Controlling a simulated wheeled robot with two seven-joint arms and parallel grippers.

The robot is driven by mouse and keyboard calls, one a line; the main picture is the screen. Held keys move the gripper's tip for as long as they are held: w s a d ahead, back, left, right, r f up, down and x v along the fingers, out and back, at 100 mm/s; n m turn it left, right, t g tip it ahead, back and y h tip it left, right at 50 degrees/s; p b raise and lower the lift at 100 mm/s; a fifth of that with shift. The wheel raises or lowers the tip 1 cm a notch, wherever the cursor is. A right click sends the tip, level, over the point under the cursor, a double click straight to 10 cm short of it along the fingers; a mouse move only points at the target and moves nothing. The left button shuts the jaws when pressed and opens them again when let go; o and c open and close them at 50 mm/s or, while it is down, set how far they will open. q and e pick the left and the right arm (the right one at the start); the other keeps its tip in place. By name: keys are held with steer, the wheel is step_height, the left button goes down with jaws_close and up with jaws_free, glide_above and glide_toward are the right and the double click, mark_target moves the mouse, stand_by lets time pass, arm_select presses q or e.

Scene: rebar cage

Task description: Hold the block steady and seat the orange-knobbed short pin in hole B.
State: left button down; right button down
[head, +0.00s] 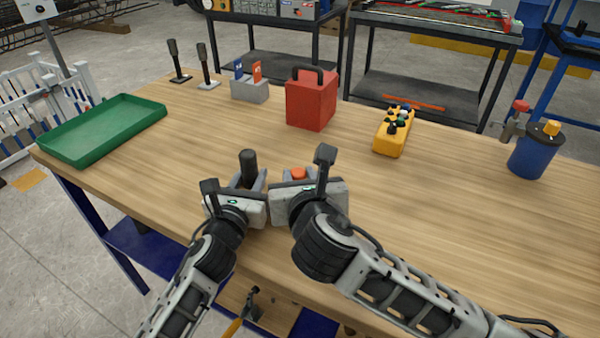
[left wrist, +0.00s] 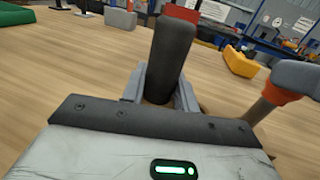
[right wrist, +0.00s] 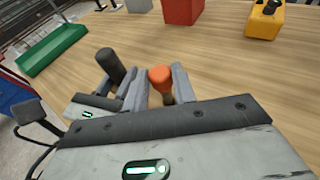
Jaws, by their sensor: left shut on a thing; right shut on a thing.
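My left gripper (head: 249,181) is shut on a piece with a dark upright cylinder (head: 248,165), near the table's front edge. In the left wrist view this cylinder (left wrist: 170,55) rises from between the fingers, leaning slightly, with a little brown at its base. My right gripper (head: 298,180) is shut on the orange-knobbed pin (head: 298,173), close to the right of the left gripper. The orange knob (right wrist: 160,74) shows above the fingers in the right wrist view, with a brown part below it. The pin's tip, the block's body and hole B are hidden or cannot be made out.
A green tray (head: 68,147) lies at the left. A blue can (head: 532,155) is at the right. The table's middle is clear.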

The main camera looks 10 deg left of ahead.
steer(key=shift+f, duration=0.95)
steer(key=c, duration=1.1)
jaws_free()
steer(key=shift+o, duration=0.2)
steer(key=v, duration=1.2)
